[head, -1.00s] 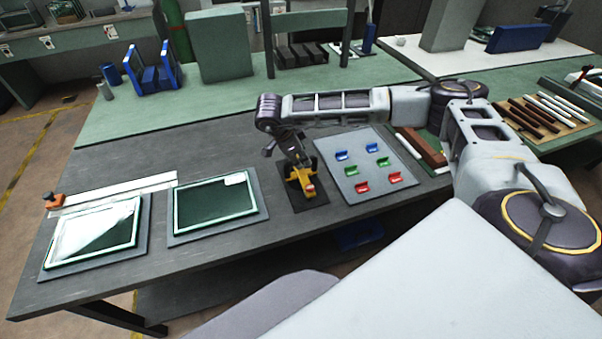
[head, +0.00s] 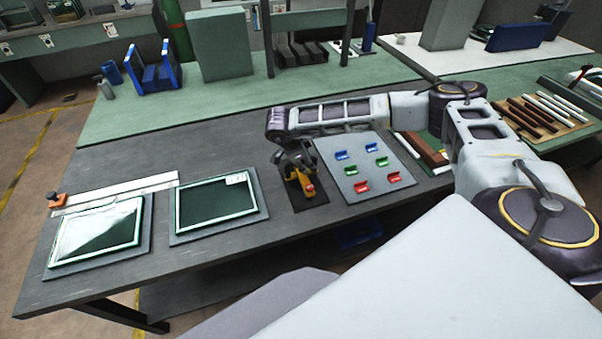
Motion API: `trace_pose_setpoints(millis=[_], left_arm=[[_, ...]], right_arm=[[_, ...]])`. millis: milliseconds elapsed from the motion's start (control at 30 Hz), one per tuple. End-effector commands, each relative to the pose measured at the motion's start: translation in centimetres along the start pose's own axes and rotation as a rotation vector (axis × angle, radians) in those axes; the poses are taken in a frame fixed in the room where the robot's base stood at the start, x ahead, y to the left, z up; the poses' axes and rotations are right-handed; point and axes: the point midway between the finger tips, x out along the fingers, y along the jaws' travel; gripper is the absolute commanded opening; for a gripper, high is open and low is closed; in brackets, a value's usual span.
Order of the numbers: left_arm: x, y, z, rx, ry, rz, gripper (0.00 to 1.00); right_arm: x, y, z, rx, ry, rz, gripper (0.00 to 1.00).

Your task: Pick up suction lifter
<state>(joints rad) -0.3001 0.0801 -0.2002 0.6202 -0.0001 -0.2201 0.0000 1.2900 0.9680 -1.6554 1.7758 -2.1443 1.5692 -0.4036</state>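The suction lifter (head: 306,186) is a small yellow tool with a red-orange part, standing on a dark square mat (head: 305,200) on the grey table. My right gripper (head: 297,172) is over it, pointing down, with its dark fingers right at the lifter's upper part and covering some of it. The fingers are small and partly hidden, so I cannot tell whether they are closed on it. The lifter appears to be still at the mat. My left gripper is not in view.
Left of the mat lie two framed glass panes (head: 215,207) (head: 97,236) on grey pads. A long pale ruler (head: 120,192) lies behind them. Right of the mat, a grey board (head: 365,168) holds several blue, green and red clips. Grey tabletop is clear behind the panes.

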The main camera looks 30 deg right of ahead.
Motion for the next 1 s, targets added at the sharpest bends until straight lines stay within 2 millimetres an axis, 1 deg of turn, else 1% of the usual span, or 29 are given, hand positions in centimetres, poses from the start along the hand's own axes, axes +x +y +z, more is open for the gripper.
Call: trace_pose_setpoints(millis=[33,67,333,867,1000], left_arm=[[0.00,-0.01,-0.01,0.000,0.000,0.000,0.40],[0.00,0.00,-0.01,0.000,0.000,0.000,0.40],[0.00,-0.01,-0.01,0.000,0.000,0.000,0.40],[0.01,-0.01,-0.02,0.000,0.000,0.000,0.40],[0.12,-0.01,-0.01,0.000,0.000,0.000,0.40]], right_arm=[[-0.01,0.00,0.01,0.000,0.000,0.000,0.39],[-0.01,0.00,0.01,0.000,0.000,0.000,0.35],[-0.03,-0.01,0.01,0.000,0.000,0.000,0.00],[-0.12,-0.10,-0.03,0.001,0.000,-0.002,0.00],[-0.51,-0.21,-0.22,0.002,0.000,-0.002,0.00]])
